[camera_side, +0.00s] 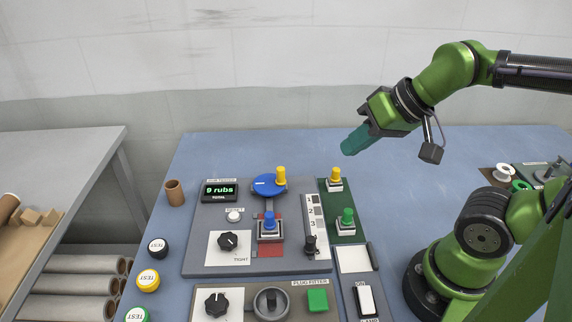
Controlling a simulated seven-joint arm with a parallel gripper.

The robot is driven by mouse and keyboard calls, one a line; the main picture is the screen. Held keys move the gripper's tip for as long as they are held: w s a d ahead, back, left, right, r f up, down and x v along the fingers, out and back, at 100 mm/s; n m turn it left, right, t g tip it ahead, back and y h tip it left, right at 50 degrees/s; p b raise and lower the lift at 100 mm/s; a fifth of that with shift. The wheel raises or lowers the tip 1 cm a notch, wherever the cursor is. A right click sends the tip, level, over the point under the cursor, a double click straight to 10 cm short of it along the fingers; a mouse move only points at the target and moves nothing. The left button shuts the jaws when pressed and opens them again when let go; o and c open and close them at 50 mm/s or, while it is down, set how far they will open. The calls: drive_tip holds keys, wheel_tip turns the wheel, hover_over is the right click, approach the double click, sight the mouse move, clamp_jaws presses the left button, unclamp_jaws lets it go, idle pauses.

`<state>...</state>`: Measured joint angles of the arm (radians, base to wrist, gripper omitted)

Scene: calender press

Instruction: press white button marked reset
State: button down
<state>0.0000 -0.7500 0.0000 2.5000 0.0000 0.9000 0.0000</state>
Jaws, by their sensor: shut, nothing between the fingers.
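A small round white button (233,215) sits on the grey upper panel (200,262), below the display and above a black knob. A tiny label is beside it, too small to read for sure. My gripper (346,147) has teal fingers, shut and empty. It is held in the air above the back of the blue table, up and to the right of the button and well apart from it. Nothing covers the button.
A display (220,191) reads "9 rubs". A black slider (310,244) and a green panel (346,235) are farther right. The table's back is clear.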

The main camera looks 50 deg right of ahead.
drive_tip(key=shift+f, duration=0.1)
drive_tip(key=m+g+y, duration=0.2)
drive_tip(key=m+y, duration=0.4)
drive_tip(key=m, duration=0.6)
hover_over(238, 214)
wheel_tip(238, 214, down, 11)
drive_tip(key=shift+f, duration=4.4)
drive_tip(key=shift+f, duration=0.4)
